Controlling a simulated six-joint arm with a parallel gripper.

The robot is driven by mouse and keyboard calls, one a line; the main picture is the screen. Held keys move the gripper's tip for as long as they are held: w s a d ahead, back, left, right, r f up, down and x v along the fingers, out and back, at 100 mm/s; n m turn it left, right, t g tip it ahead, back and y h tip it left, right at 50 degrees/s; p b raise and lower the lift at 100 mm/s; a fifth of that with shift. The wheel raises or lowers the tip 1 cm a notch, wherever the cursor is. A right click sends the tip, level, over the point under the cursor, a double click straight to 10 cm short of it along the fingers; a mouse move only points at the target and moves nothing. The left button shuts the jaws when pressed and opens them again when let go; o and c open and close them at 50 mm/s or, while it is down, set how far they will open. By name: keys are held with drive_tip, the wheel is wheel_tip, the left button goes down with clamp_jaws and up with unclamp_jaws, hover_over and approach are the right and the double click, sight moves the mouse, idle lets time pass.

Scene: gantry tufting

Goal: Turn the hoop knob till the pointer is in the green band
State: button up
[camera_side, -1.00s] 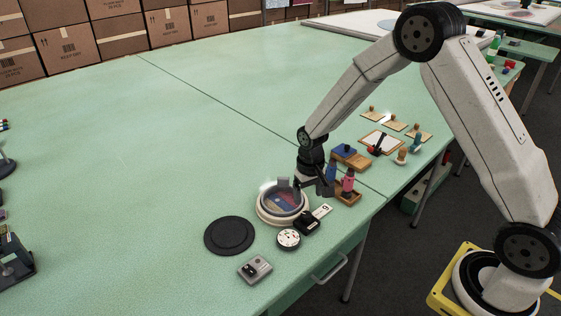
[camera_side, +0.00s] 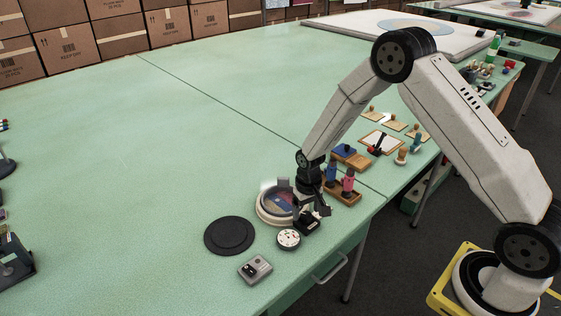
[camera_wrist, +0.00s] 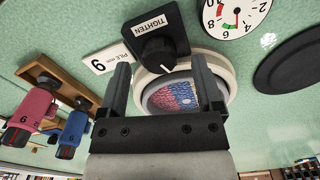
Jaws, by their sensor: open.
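The black hoop knob (camera_wrist: 157,52) sits on a dark block with a white TIGHTEN label (camera_wrist: 151,22). In the side view the gripper partly hides the knob block (camera_side: 306,227). My gripper (camera_wrist: 161,62) is open and empty, and in the wrist view its fingertips appear on either side of the knob, without clear contact. The hoop (camera_wrist: 222,62) is a pale ring around blue and pink tufted cloth. The round white gauge (camera_wrist: 252,27) has green and red bands and is cut by the top edge. I cannot read its pointer surely. The gauge also shows in the side view (camera_side: 288,239).
A black round disc (camera_side: 229,236) and a grey box with buttons (camera_side: 255,269) lie near the hoop.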

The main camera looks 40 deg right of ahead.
drive_tip(key=shift+f, duration=0.9)
drive_tip(key=shift+c, duration=0.2)
clamp_jaws()
drive_tip(key=shift+m, duration=1.6)
drive_tip(key=shift+o, duration=0.2)
unclamp_jaws()
